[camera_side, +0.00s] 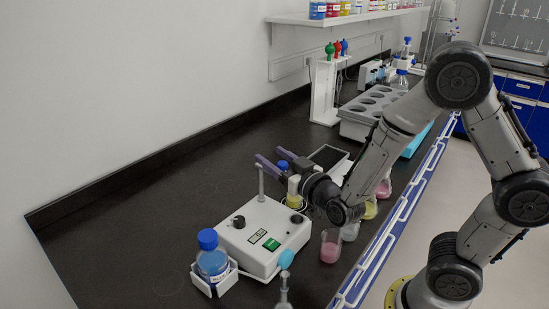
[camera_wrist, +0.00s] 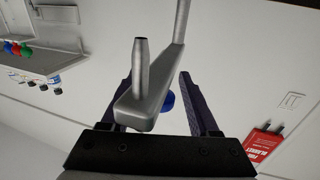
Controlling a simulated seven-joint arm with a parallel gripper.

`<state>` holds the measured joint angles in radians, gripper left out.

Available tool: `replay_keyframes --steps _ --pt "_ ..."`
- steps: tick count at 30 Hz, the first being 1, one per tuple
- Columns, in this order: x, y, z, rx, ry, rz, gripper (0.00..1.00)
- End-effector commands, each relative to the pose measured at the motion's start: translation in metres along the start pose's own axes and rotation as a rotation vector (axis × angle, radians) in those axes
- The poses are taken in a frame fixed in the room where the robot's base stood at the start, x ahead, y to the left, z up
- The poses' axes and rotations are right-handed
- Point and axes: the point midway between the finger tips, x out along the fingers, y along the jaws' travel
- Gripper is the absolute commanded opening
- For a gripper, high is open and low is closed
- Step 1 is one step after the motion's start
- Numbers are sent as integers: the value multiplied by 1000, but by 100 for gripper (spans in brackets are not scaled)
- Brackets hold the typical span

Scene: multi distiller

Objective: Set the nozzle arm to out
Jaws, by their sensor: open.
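The white distiller unit (camera_side: 265,238) stands on the black bench. A thin grey post (camera_side: 262,183) rises from its top. In the wrist view the grey nozzle arm (camera_wrist: 148,101) is a tapered bar with a short upright tube (camera_wrist: 140,66) at its near end and a longer rod (camera_wrist: 181,20) at its far end. My gripper (camera_side: 269,157) is open just above and behind the unit, near the post top. In the wrist view, the nozzle arm lies between its two dark fingers (camera_wrist: 157,80), nearer the left one. I cannot tell whether they touch.
A blue-capped bottle (camera_side: 211,261) sits in a holder at the unit's left. A pink beaker (camera_side: 330,247) and several flasks stand to its right, under my arm. A grey rack (camera_side: 378,108) is farther back. The left bench is clear.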

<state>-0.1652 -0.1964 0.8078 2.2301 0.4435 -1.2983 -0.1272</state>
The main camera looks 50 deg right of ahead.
Motion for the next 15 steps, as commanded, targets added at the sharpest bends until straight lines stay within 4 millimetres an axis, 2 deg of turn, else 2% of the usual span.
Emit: replay_keyframes --steps 4,5,12,15 --pt "0 0 0 0 0 0 61" --pt "0 0 0 0 0 0 58" --pt "0 0 0 0 0 0 15" --pt "0 0 0 0 0 0 0"
